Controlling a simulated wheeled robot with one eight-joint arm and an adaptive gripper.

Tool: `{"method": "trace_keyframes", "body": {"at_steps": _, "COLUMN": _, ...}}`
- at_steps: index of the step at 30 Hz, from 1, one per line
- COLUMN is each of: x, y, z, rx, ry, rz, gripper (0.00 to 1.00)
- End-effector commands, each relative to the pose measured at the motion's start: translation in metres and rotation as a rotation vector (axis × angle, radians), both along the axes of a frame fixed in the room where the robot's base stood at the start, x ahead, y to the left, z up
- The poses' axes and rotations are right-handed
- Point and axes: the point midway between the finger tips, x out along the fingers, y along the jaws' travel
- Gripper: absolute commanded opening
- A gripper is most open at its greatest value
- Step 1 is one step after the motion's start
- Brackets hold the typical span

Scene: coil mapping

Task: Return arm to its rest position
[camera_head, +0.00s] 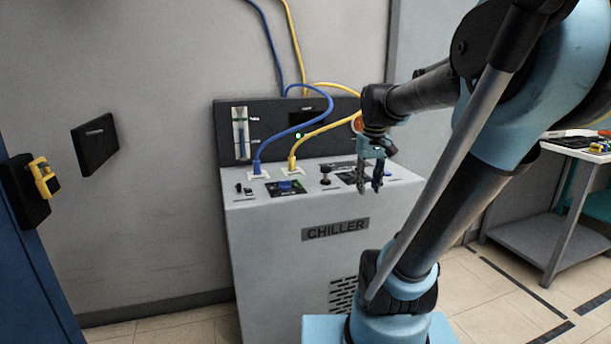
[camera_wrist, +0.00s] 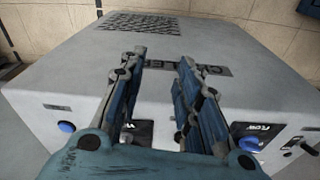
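My gripper (camera_head: 370,188) hangs fingers-down at the end of my blue and black arm, in front of the chiller's top right part in the head view. Its two fingers also show in the wrist view (camera_wrist: 159,66), apart with nothing between them. The grey chiller (camera_head: 275,270) stands against the wall, with its nameplate (camera_head: 335,229) on the front. In the wrist view the chiller (camera_wrist: 225,42) fills most of the picture below the gripper. I cannot tell how high the fingertips are above it.
A blue cable (camera_head: 270,140) and a yellow cable (camera_head: 308,134) plug into the chiller's top and run up the wall. A knob (camera_head: 325,174) stands up near my gripper. A small table (camera_head: 575,150) with tools is at the right. Floor between them is clear.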

Motion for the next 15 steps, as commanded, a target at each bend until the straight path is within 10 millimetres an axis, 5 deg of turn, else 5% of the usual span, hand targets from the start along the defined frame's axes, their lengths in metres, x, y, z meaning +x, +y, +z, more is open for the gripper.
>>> {"method": "trace_keyframes", "body": {"at_steps": 15, "x": -0.116, "y": 0.000, "z": -0.116, "rx": 0.015, "ry": -0.072, "rz": -0.109, "gripper": 0.31}}
